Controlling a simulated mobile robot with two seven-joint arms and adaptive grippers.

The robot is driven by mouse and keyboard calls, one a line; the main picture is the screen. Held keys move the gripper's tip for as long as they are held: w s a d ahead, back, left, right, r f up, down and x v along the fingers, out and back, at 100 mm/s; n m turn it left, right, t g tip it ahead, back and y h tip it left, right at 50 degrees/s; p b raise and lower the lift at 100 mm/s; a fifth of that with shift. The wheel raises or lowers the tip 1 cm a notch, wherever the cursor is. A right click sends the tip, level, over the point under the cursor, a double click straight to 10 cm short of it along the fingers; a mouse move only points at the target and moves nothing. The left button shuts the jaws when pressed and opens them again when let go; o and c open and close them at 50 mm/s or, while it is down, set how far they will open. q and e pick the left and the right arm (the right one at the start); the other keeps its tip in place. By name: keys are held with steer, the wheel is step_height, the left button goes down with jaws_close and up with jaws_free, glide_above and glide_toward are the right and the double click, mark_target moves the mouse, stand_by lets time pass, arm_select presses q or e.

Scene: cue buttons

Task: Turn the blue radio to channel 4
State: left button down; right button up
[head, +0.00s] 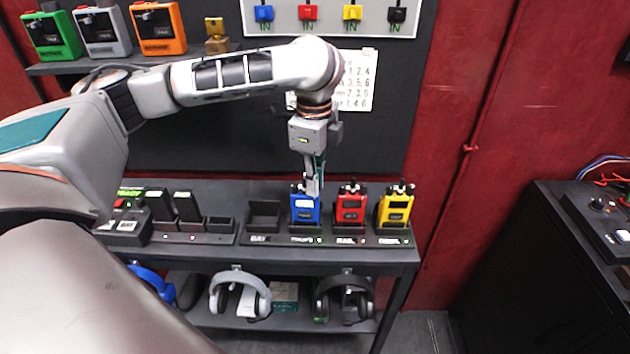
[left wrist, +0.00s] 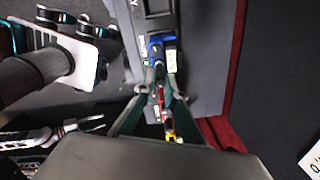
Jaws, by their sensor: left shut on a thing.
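The blue radio (head: 305,208) stands upright in a charger slot on the dark table, left of the red radio (head: 350,206) and the yellow radio (head: 394,208). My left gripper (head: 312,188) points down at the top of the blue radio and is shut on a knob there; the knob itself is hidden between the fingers. In the left wrist view the fingertips (left wrist: 167,97) close in just by the blue radio (left wrist: 155,48). The channel setting is too small to read.
An empty charger slot (head: 264,214) is left of the blue radio. Battery chargers (head: 185,212) stand farther left. Headphones (head: 240,292) hang below the table edge. A paper with numbers (head: 357,82) is on the back wall. A black cabinet (head: 545,270) stands at right.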

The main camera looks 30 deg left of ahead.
arm_select(q)
steer(key=c, duration=2.1)
jaws_free()
step_height(320, 180, up, 12)
steer(key=shift+s, duration=0.15)
